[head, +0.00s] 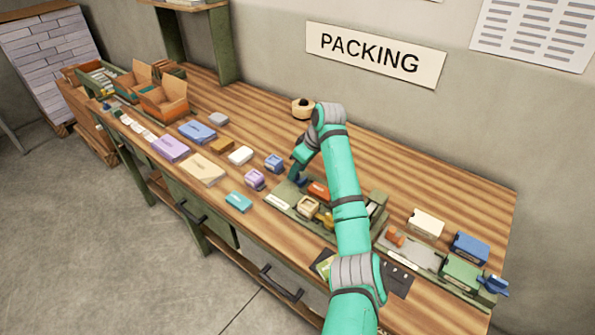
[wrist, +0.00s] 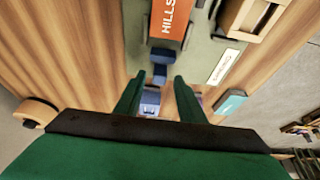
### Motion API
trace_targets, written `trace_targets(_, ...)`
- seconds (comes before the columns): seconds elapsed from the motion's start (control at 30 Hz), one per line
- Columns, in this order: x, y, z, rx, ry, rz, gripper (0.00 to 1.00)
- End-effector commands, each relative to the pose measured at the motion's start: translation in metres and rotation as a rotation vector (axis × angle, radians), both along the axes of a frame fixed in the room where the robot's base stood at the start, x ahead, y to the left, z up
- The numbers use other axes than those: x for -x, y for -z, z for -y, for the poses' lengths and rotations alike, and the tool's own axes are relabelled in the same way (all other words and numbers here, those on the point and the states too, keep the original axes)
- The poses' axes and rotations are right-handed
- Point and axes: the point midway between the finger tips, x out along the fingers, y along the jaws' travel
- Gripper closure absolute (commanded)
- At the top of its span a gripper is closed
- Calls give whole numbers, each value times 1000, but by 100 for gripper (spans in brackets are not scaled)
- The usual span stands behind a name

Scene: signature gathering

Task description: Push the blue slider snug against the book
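The blue slider (wrist: 160,57) sits on the green tray (head: 283,201), at the end nearer my gripper. In the head view the slider (head: 299,180) shows as a small blue piece under my arm. The orange-red book (wrist: 168,22), lettered "HILLS", lies just beyond it; in the head view the book (head: 318,190) is partly hidden by my arm.
A tan block (head: 308,207) and a white label (wrist: 223,66) are on the tray to the side. A blue box (head: 273,163), a purple box (head: 254,179) and a teal box (head: 238,202) stand nearby. A round wooden item (head: 302,107) stands behind my arm.

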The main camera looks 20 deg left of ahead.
Motion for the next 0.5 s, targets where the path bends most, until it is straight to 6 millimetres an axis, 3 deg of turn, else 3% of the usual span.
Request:
trace_targets(0.17, -2, 11, -3, 0, 3, 0, 64)
trace_targets(0.47, -2, 12, -3, 0, 2, 0, 64)
trace_targets(0.5, -2, 12, -3, 0, 2, 0, 74)
